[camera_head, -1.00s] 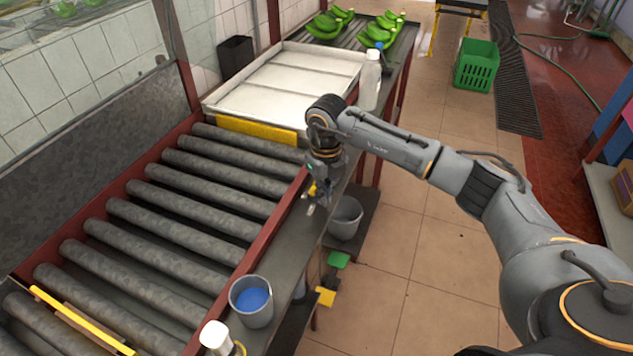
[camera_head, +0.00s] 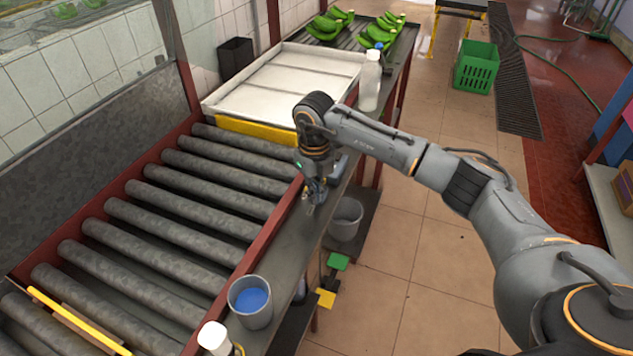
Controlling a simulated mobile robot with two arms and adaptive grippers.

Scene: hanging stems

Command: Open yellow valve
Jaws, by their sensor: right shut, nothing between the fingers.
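A small flat yellow piece (camera_head: 326,298) shows low beside the counter's right side, near a similar green piece (camera_head: 339,262). It may be the yellow valve's handle, but it is too small to tell. My right gripper (camera_head: 311,207) points down over the narrow grey ledge between the rollers and the aisle. It is shut and empty, above and apart from the yellow piece. The fingertips are small and dark, and whether they touch the ledge cannot be told. My left gripper is out of view.
A grey bucket with blue contents (camera_head: 251,301) and a white-capped bottle (camera_head: 215,338) stand on the near ledge. Another grey bucket (camera_head: 346,218) stands lower, right of my gripper. A white bottle (camera_head: 370,82) stands beyond my wrist. The tiled floor (camera_head: 410,290) is clear.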

